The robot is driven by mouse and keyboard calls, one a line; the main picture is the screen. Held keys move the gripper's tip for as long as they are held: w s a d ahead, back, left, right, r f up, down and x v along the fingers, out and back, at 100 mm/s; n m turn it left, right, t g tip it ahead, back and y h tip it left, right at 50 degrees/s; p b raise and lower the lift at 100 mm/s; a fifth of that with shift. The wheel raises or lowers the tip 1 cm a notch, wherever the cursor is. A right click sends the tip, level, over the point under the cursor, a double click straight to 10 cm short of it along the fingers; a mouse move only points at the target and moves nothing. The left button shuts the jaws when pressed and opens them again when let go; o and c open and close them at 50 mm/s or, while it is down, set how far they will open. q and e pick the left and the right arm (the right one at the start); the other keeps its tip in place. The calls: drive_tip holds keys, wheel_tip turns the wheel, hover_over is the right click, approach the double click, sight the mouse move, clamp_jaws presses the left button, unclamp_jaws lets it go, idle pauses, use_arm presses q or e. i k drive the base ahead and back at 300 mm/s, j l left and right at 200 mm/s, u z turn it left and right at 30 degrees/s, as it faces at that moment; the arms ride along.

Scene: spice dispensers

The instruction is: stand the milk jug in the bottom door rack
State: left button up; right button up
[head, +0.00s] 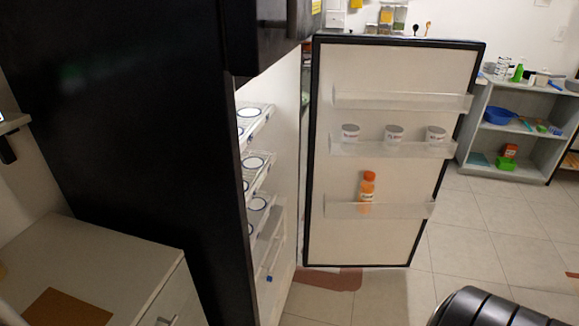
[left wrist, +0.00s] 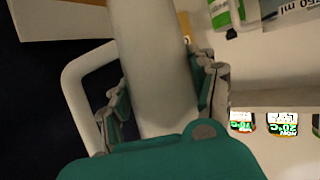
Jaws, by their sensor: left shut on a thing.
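In the left wrist view my left gripper (left wrist: 163,92) has its green fingers closed on either side of a pale, smooth part of the milk jug (left wrist: 148,45). A white loop handle shows to the left of the fingers. The jug's full shape and tilt are hidden by the close view. In the head view the fridge door stands open, and its bottom door rack (head: 400,211) is a clear shelf with an orange bottle (head: 368,187) standing near its middle. Neither gripper nor the jug can be made out in the head view.
The bottom rack has free room on both sides of the bottle. Fridge shelves (head: 256,160) lie left of the door. A grey shelf unit (head: 515,135) stands at right.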

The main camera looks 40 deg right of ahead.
sight(408, 212)
drive_tip(key=l, duration=4.45)
drive_tip(key=k+z, duration=0.05)
drive_tip(key=k, duration=0.1)
